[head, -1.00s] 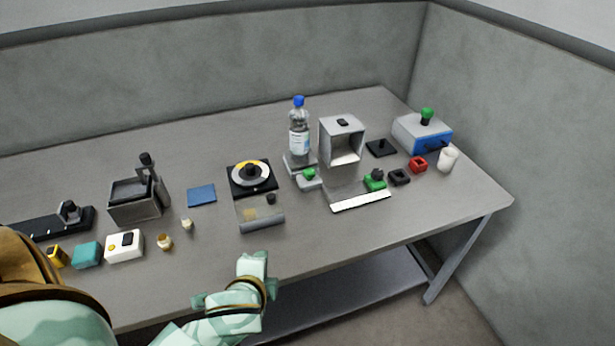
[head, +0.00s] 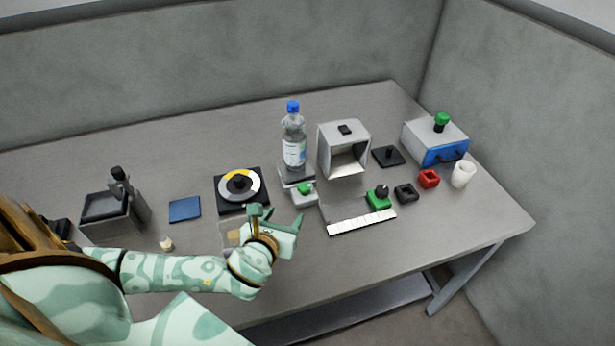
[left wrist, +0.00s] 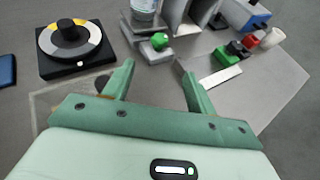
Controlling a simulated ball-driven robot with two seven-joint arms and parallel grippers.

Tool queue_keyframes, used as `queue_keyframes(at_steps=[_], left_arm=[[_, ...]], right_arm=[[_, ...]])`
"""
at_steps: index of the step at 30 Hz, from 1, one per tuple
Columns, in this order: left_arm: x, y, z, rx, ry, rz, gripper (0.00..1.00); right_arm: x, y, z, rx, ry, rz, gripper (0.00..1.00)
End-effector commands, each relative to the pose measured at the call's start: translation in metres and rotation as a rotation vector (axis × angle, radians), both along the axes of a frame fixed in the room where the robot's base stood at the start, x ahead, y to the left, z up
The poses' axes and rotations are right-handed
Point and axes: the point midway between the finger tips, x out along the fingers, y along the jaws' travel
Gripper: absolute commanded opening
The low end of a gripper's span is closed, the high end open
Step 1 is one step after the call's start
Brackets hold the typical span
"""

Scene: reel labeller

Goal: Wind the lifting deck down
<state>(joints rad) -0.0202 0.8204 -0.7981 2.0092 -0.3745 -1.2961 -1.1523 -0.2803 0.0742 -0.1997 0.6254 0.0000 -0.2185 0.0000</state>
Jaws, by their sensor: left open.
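A small grey lifting deck (head: 287,178) stands mid-table with a clear, blue-capped bottle (head: 293,140) upright on it. A green knob (head: 305,188) sits on a grey block at the deck's front; it also shows in the left wrist view (left wrist: 159,41), beyond the fingertips. My left gripper (head: 280,215) is open and empty, in front of and slightly left of the knob, apart from it. In the left wrist view its two green fingers (left wrist: 157,68) are spread wide with nothing between them. My right gripper is out of view.
A dial (head: 240,185) on a black base lies left of the deck. An open grey box (head: 344,150) stands right of it. A white strip (head: 361,223), a green block (head: 378,198) and a blue-fronted box (head: 436,140) are farther right. The back of the table is clear.

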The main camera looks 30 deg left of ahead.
Motion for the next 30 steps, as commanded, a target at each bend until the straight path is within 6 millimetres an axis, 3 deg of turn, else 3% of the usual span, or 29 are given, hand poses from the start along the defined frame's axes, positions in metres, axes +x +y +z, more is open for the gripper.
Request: queue_keyframes(at_steps=[5,10,19,24,30], left_arm=[[0.021,0.006,-0.010,0.005,0.000,0.000,0.57],[0.058,0.016,-0.028,0.003,-0.001,0.001,0.57],[0.120,0.033,-0.055,0.002,0.000,0.001,0.57],[0.138,0.038,-0.062,0.002,0.002,0.000,0.57],[0.144,0.039,-0.063,0.000,0.002,0.000,0.57]], right_arm=[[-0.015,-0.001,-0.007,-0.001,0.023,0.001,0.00],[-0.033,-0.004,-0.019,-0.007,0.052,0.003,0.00],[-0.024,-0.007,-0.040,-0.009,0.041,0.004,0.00],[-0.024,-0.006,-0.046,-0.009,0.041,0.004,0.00],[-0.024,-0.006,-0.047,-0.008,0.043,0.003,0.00]])
